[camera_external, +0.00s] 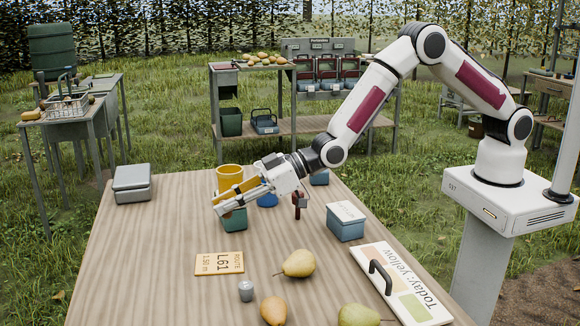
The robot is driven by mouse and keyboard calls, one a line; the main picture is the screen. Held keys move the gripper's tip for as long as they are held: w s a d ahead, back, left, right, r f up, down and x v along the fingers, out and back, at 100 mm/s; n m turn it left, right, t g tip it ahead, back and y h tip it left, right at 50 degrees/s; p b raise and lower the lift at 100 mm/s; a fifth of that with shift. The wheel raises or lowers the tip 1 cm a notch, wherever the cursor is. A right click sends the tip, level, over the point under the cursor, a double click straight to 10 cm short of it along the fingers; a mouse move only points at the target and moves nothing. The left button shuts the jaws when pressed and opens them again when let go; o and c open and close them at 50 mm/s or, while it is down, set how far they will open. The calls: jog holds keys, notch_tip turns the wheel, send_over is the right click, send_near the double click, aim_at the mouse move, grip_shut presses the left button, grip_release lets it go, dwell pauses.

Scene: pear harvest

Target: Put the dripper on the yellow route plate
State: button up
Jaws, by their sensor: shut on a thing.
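My gripper (222,206) reaches left and down over the back half of the table. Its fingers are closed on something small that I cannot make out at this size. I cannot tell for sure which thing is the dripper. The fingertips are just above or in front of a dark green box (235,222), and a yellow cup-shaped thing (229,173) is behind them, partly covered by the fingers. The yellow route plate (205,264), marked "ROUTE L61", lies flat on the table nearer the camera, with nothing on it.
A small grey cylinder (246,291) and several pears (299,263) are near the front. A blue-grey box (346,226) and a "Today: yellow" board (411,297) are on the right. A grey case (132,181) is at back left. The table's left side is clear.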

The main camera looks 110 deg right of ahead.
send_over(230, 254)
jog(key=shift+f, duration=3.1)
jog(key=shift+f, duration=0.15)
jog(key=shift+f, duration=1.75)
jog(key=shift+f, duration=0.15)
jog(key=o, duration=0.8)
jog(key=shift+c, duration=0.2)
